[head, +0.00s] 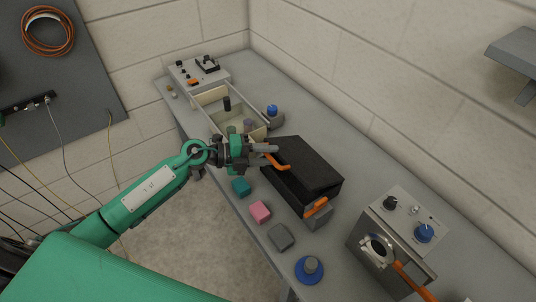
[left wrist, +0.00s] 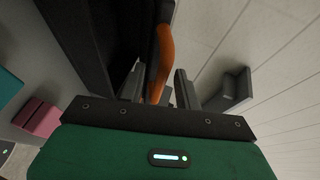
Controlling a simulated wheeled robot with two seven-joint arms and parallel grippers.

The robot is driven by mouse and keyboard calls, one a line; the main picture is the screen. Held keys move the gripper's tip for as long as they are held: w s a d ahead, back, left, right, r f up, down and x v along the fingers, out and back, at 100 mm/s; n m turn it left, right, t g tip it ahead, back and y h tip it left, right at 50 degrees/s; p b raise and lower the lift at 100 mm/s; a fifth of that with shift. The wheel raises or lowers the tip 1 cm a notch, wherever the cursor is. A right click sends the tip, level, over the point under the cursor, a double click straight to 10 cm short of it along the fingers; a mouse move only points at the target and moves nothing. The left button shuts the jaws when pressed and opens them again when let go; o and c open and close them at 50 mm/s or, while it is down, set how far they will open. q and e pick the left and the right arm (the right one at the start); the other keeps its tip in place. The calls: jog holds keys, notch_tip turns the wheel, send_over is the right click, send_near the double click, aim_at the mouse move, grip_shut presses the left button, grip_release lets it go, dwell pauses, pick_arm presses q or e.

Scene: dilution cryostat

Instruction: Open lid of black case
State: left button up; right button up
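The black case (head: 309,166) sits on the grey bench in the middle of the head view, and its lid looks down. An orange curved bar (head: 279,163) is at its left end, and an orange piece (head: 317,207) is at its near right corner. My left gripper (head: 264,149) is at the left end of the case, by the curved bar. In the left wrist view, the orange bar (left wrist: 161,60) runs between my two fingers, with a gap on at least one side, beside the dark case wall (left wrist: 82,40). My right gripper is out of view.
Teal (head: 241,187), pink (head: 260,212) and grey (head: 281,237) blocks line the front bench edge. A blue-based knob (head: 309,270) is nearby. A divided tray (head: 216,96) stands behind my gripper. A metal instrument box (head: 391,239) stands at the right.

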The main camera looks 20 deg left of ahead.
pick_arm(q)
jog(key=shift+w+d, duration=0.15)
jog(key=shift+d, duration=0.1)
grip_shut()
